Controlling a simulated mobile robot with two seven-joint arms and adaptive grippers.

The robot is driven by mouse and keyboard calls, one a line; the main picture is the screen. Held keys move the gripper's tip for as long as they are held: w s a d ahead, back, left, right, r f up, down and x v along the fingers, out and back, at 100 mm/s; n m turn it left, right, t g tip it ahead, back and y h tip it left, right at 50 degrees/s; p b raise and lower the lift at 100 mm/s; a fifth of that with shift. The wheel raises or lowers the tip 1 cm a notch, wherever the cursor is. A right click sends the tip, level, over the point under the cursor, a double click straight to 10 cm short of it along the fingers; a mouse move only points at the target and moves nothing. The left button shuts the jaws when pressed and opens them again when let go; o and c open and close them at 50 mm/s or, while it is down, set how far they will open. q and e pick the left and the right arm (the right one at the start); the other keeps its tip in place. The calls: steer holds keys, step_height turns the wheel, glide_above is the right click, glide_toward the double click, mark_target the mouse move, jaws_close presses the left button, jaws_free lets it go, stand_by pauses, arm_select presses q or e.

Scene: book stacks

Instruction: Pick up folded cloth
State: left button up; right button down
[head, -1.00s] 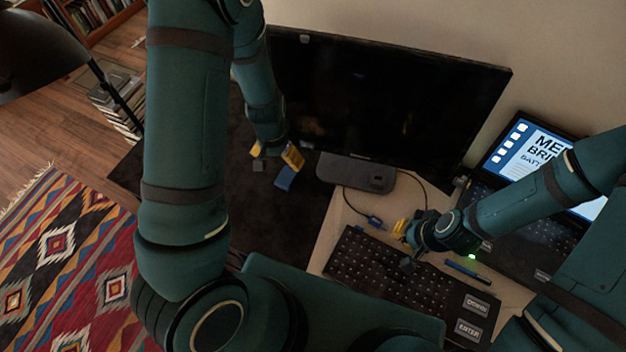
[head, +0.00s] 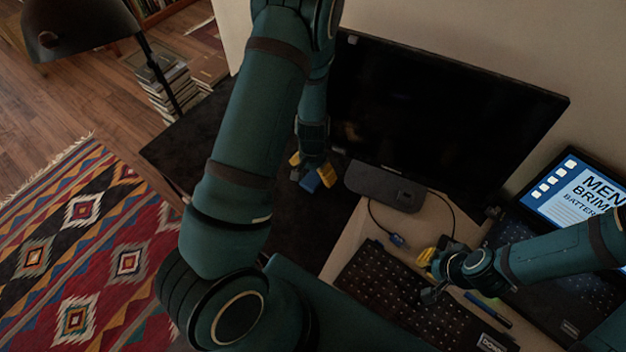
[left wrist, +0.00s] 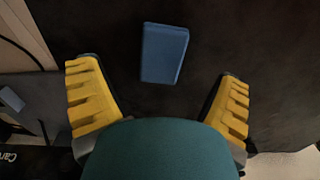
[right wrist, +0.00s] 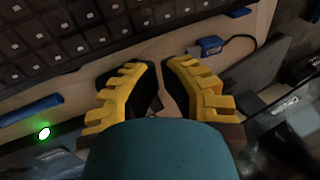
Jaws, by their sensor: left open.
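The folded cloth (head: 311,182) is a small blue rectangle on the dark surface left of the monitor's base. It also shows in the left wrist view (left wrist: 164,53), flat and ahead of the gap between the fingers. My left gripper (head: 311,171) is above it, its yellow fingers open, one to each side. In the left wrist view the open left gripper (left wrist: 160,82) holds nothing. My right gripper (right wrist: 160,66) is over the desk by the keyboard, its fingers a small gap apart with nothing seen between them.
A monitor (head: 440,110) stands behind both grippers, on its base (head: 384,187). A keyboard (head: 400,295) and a laptop (head: 575,190) lie to the right. A blue plug (right wrist: 211,46) with a cable is near the right gripper. A lamp (head: 75,28) stands at the left.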

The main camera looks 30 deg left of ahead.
mark_target(313, 178)
arm_select(q)
steer(key=f, duration=0.4)
steer(key=shift+w+a+f+b, duration=0.15)
steer(key=shift+w+f+b, duration=0.1)
steer(key=shift+f+b, duration=0.05)
arm_select(e)
steer(key=shift+s+f, duration=0.1)
steer(key=shift+f, duration=0.3)
arm_select(q)
steer(key=c, duration=1.1)
steer(key=shift+r, duration=0.15)
